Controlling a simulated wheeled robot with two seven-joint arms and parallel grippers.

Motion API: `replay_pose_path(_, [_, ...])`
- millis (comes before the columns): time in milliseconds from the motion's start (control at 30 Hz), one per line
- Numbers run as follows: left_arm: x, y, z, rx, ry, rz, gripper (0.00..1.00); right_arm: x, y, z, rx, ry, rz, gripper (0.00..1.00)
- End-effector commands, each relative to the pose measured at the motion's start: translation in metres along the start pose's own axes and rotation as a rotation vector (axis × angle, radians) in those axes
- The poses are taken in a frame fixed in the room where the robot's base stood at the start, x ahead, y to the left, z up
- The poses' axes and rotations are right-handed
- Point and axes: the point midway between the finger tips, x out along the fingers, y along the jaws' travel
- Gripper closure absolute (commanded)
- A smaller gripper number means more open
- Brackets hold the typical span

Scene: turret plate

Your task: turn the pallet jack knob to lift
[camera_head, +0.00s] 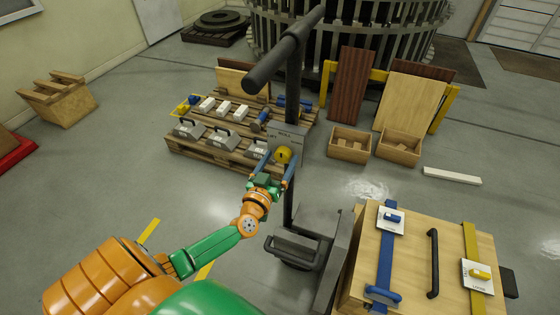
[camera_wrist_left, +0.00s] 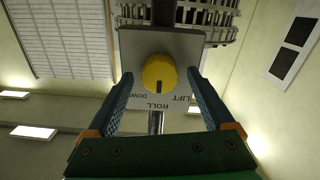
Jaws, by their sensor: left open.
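The yellow round knob (camera_head: 283,155) sits on a grey plate (camera_head: 287,137) on the pallet jack's black column (camera_head: 293,100). In the left wrist view the knob (camera_wrist_left: 159,73) is face-on, and its dark pointer mark points at the ROLL label. LIFT is to the right and DOWN to the left, the lettering upside down. My left gripper (camera_head: 276,167) is open in front of the plate. In the wrist view its fingers (camera_wrist_left: 160,80) lie to either side of the knob, with gaps showing. I cannot tell how far off they are in depth. My right gripper is not in view.
The jack's black handle bar (camera_head: 285,48) rises above the plate. A pallet (camera_head: 230,155) with grey weights stands behind left. A wooden crate (camera_head: 415,255) with blue and yellow straps is at the front right. Open boxes (camera_head: 350,142) stand behind right.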

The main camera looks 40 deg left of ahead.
Motion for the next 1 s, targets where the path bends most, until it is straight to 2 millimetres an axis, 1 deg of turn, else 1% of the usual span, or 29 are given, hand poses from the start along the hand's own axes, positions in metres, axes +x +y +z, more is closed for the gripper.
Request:
replay_pose_path(133, [-0.0003, -0.0001, 0.0000, 0.000, -0.001, 0.000, 0.14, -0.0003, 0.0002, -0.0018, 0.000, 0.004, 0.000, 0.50])
replay_pose_path(167, [-0.0003, -0.0001, 0.0000, 0.001, -0.001, 0.000, 0.22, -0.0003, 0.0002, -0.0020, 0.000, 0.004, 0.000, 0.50])
replay_pose_path(200, [-0.0004, -0.0001, 0.0000, 0.001, -0.001, 0.000, 0.32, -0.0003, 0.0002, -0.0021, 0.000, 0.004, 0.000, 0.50])
replay_pose_path(267, [-0.0004, -0.0001, 0.0000, 0.001, -0.001, 0.000, 0.49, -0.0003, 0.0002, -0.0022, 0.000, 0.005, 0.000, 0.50])
replay_pose_path(300, [-0.0005, -0.0001, 0.0000, 0.001, -0.001, 0.000, 0.59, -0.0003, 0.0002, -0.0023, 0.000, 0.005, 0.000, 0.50])
replay_pose_path(367, [-0.0005, -0.0001, 0.0001, 0.001, -0.001, 0.000, 0.76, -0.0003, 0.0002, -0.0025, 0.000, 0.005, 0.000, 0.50])
replay_pose_path(400, [-0.0005, -0.0001, 0.0001, 0.001, -0.001, 0.000, 0.86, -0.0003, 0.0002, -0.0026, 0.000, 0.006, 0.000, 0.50])
replay_pose_path(433, [-0.0006, -0.0001, 0.0001, 0.001, -0.001, 0.000, 0.95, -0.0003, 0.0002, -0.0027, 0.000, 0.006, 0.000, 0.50])
replay_pose_path(467, [-0.0006, -0.0001, 0.0001, 0.001, -0.001, 0.000, 0.99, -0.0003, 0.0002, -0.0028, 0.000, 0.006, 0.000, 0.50])
replay_pose_path(767, [-0.0007, -0.0004, 0.0001, -0.051, 0.000, -0.001, 0.99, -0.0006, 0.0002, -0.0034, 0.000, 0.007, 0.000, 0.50])
replay_pose_path(1000, [-0.0009, -0.0008, 0.0008, -0.214, 0.000, -0.001, 0.99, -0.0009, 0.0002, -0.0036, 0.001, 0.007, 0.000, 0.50])
